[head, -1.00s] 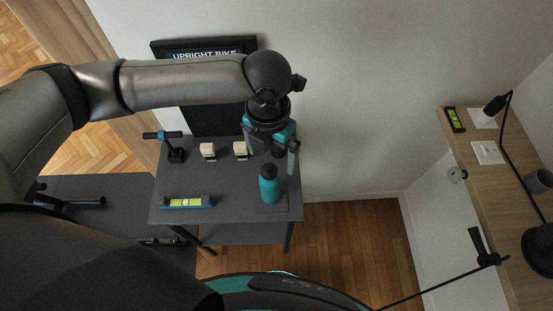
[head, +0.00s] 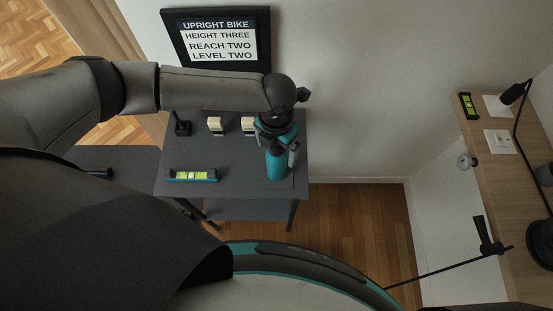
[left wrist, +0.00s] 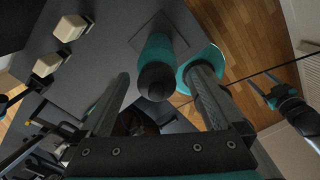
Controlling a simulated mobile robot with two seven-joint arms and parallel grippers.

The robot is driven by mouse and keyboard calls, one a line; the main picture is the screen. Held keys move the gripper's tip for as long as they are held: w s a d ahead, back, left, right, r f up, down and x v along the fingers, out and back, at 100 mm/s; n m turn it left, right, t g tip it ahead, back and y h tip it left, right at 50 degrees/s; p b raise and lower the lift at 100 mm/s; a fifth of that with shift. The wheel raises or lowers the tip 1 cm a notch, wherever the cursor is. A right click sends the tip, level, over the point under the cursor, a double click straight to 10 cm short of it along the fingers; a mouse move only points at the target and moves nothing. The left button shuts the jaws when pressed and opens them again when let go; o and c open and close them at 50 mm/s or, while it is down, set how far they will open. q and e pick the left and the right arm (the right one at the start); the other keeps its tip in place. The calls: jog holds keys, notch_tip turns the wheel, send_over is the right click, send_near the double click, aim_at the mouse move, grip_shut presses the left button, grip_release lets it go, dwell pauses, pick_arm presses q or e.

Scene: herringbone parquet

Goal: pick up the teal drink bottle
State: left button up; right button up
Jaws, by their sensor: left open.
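The teal drink bottle (head: 276,168) stands upright near the right edge of the dark grey table (head: 235,180). In the head view its top is hidden by my left gripper (head: 279,148). In the left wrist view the bottle (left wrist: 158,48) shows its dark cap towards the camera. There it lies between the lines of the two fingers of my left gripper (left wrist: 161,76), which is open and empty. I cannot tell whether a finger touches the bottle.
A yellow-green level (head: 193,175) lies at the table's front left. Two pale blocks on stands (head: 215,124) (head: 247,124) and a dark stand (head: 182,125) are at the back. A framed sign (head: 217,38) is behind. A wooden desk (head: 500,180) is far right.

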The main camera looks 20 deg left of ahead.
pick_arm(q)
jog(key=shift+w+a+f, duration=0.1)
jog(key=shift+w+f, duration=0.05)
jog(key=shift+f, duration=1.65)
jog(key=shift+c, duration=0.2)
jog(key=shift+c, duration=0.7)
grip_shut()
jog(key=shift+r, duration=0.1)
